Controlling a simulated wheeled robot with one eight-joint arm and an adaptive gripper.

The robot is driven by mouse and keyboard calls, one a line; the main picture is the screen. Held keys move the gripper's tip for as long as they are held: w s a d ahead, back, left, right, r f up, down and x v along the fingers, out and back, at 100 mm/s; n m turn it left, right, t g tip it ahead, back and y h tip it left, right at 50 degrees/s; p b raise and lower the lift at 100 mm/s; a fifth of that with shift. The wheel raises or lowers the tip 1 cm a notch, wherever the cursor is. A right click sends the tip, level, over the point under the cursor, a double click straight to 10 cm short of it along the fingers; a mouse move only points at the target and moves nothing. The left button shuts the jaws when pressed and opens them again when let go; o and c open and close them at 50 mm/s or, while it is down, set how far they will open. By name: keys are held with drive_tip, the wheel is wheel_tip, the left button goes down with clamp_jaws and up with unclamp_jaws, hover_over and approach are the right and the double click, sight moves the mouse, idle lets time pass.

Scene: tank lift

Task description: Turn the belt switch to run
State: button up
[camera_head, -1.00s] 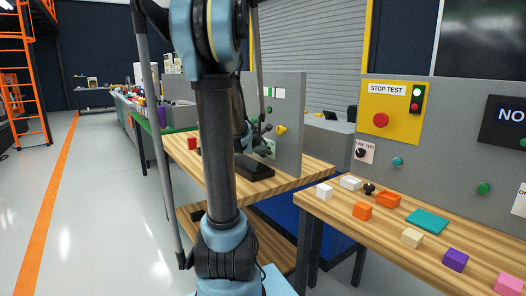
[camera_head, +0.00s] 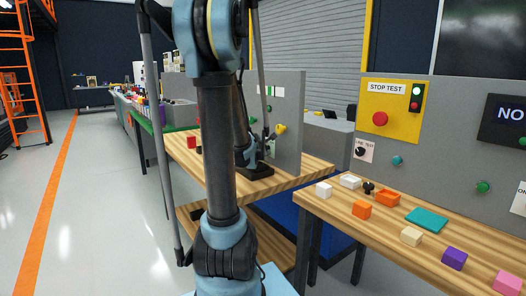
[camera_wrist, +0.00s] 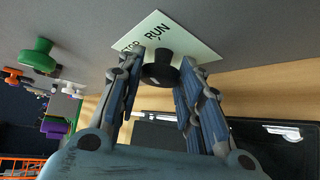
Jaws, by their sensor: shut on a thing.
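The belt switch is a black round knob (camera_wrist: 160,72) on a pale label plate (camera_wrist: 190,36) in the wrist view. The plate reads "RUN" and a partly hidden word that looks like "STOP". My gripper (camera_wrist: 161,66) has one finger on each side of the knob and is shut on it. Which word the knob points to cannot be told. In the head view my arm hides most of the switch, on the grey upright panel (camera_head: 290,110) above the wooden bench.
A green knob (camera_wrist: 38,56) sits on the same panel. A black flat object (camera_wrist: 255,132) lies below my gripper on the bench. In the head view, a right-hand bench (camera_head: 338,215) carries several coloured blocks, with a STOP TEST panel (camera_head: 393,121) behind.

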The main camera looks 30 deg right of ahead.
drive_tip(key=shift+a, duration=0.1)
drive_tip(key=o, duration=1.1)
drive_tip(key=shift+c, duration=0.2)
drive_tip(key=shift+v, duration=3.85)
drive_tip(key=shift+w+a, duration=0.1)
drive_tip(key=shift+a, duration=0.05)
